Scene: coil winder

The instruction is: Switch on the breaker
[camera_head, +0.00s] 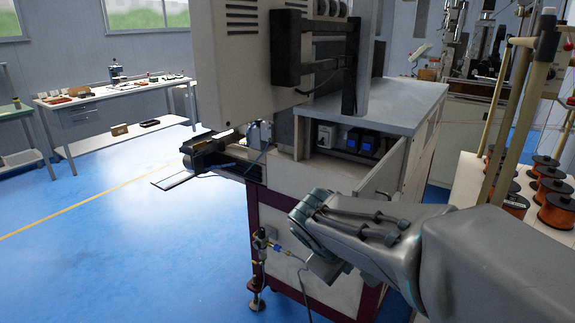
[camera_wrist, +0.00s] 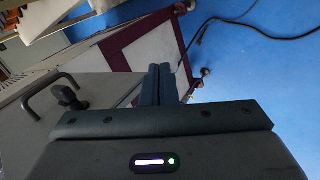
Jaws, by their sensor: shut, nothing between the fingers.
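The coil winder's cabinet (camera_head: 290,190) stands in the middle of the head view, with an open compartment under its grey top. Inside are a small light-grey unit (camera_head: 326,135) and two dark units with blue faces (camera_head: 352,140). I cannot tell which of these is the breaker, or how its switch stands. My gripper (camera_wrist: 160,72) is shut and empty in the wrist view, its fingers together above the blue floor and beside the maroon frame (camera_wrist: 120,40). In the head view my arm crosses in front of the cabinet, below the compartment, and my fingertips cannot be made out there.
A grey panel with a handle (camera_wrist: 45,90) and a black knob (camera_wrist: 70,96) lies left of my fingers. A cable (camera_wrist: 225,22) lies on the floor. A rack with copper spools (camera_head: 556,210) stands at right. The floor (camera_head: 150,245) at left is clear.

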